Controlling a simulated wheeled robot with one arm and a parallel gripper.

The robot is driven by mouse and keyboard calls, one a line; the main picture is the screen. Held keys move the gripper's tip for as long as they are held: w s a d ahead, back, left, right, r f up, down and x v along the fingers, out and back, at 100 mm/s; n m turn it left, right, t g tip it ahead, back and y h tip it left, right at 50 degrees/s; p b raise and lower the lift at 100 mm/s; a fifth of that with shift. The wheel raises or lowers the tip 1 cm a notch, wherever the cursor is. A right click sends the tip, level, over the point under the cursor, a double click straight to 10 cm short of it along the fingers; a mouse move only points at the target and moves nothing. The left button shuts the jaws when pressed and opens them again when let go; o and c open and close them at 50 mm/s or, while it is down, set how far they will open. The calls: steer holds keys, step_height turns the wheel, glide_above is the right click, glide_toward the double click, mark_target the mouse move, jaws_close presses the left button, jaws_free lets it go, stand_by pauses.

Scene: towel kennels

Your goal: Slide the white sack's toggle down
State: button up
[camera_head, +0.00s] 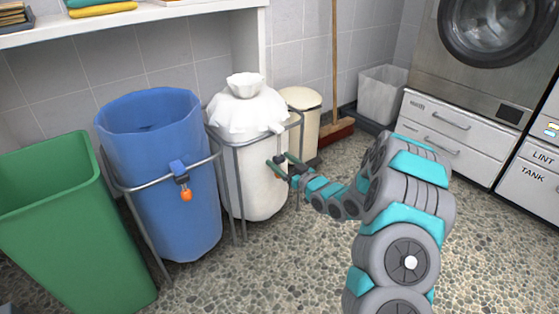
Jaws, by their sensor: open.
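The white sack (250,185) hangs in a grey metal frame, its top gathered into a tied, ruffled neck (245,86). A small pale part (277,128) shows at the frame's rim on the sack's right front; I cannot tell whether it is the toggle's clip. I cannot make out the white sack's toggle clearly. My gripper (281,165) is open, in front of the white sack's right side and below the rim. Its dark fingers point left toward the sack. I cannot tell whether they touch anything.
A blue sack (165,130) in a similar frame stands to the left, with a blue clip and an orange toggle (186,195). A green bin (70,220) is at the far left. A cream bin (303,100), a broom (334,130) and a washing machine (495,40) stand behind. Pebbled floor is clear in front.

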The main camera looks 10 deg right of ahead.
steer(key=v, duration=0.6)
steer(key=shift+s, duration=0.3)
steer(key=shift+d+f, duration=0.1)
steer(key=shift+d, duration=0.05)
steer(key=shift+p, duration=0.3)
steer(key=s+d+r+m+g+h+p, duration=0.1)
steer(key=s+d+r+g+h+p, duration=0.2)
steer(key=s+r+g+h, duration=0.4)
steer(key=s+d+r+m+g+h+p, duration=0.2)
steer(key=s+r+p, duration=0.2)
steer(key=s, duration=0.6)
steer(key=s+a+r+m+g+p, duration=0.1)
steer(key=s+a+r+g, duration=0.1)
steer(key=s, duration=0.9)
steer(key=s+a+r+g+p, duration=0.1)
steer(key=s+a+r+g, duration=0.2)
steer(key=s, duration=0.8)
steer(key=s+a+r+m+g+p, duration=0.1)
steer(key=s+r, duration=0.4)
steer(key=s, duration=0.6)
steer(key=a+g+p, duration=0.1)
steer(key=a+g, duration=0.1)
steer(key=shift+s+r+m+g+y, duration=0.15)
steer(key=shift+r+m+g+y, duration=0.05)
steer(key=shift+m+g+y, duration=0.1)
